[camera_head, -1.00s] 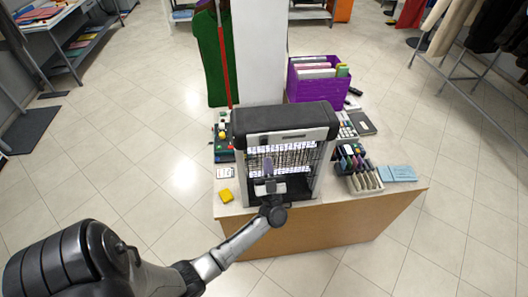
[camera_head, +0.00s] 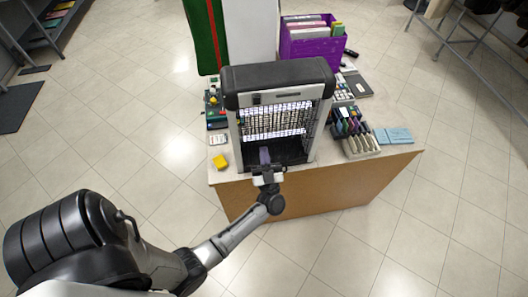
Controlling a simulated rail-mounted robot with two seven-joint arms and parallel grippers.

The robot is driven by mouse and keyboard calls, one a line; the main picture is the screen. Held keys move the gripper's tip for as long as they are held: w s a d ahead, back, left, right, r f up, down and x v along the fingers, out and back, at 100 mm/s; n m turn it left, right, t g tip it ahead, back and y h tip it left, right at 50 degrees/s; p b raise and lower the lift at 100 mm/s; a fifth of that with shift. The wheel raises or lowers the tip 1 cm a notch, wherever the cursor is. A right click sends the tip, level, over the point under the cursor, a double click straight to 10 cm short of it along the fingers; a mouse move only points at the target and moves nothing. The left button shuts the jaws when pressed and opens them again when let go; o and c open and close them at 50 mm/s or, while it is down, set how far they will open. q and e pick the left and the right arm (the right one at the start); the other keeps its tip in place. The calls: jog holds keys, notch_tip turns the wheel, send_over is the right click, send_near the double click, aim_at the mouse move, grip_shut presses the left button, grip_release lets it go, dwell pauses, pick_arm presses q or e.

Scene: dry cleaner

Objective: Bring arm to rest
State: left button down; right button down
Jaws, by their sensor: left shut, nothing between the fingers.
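My left arm comes in from the lower left. Its gripper (camera_head: 265,158) is shut and empty at the open front of a black and grey box-shaped device (camera_head: 278,88) on the counter. The fingertips are small and partly overlap the device's dark floor. The device has a lit grid inside. My right gripper does not show.
A white pillar (camera_head: 250,32) stands behind. The tiled floor in front is clear.

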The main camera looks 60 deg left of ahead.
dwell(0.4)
pick_arm(q)
jog(key=w+d+f+m+t+h, duration=0.25)
jog(key=w+m+t+h, duration=0.2)
jog(key=h, duration=0.35)
jog(key=w+d+f+m+t+h, duration=0.25)
jog(key=w+t+h, duration=0.2)
jog(key=h, duration=0.35)
jog(key=d+f+m+g+h, duration=0.1)
jog(key=d+m+g+h, duration=0.4)
jog(key=d+g+h, duration=0.4)
jog(key=s+d+r+m+g, duration=0.1)
jog(key=s+r+g, duration=0.15)
jog(key=s, duration=0.75)
jog(key=s+d+r+m+g, duration=0.1)
jog(key=s+m+g, duration=0.15)
jog(key=s, duration=0.75)
jog(key=s+f+g, duration=0.3)
jog(key=s+f, duration=0.2)
jog(key=s, duration=0.4)
notch_tip(320, 180, up, 14)
jog(key=p, duration=1.3)
jog(key=shift+d+f+y, duration=0.25)
jog(key=shift+d+y, duration=0.1)
jog(key=shift+y, duration=0.05)
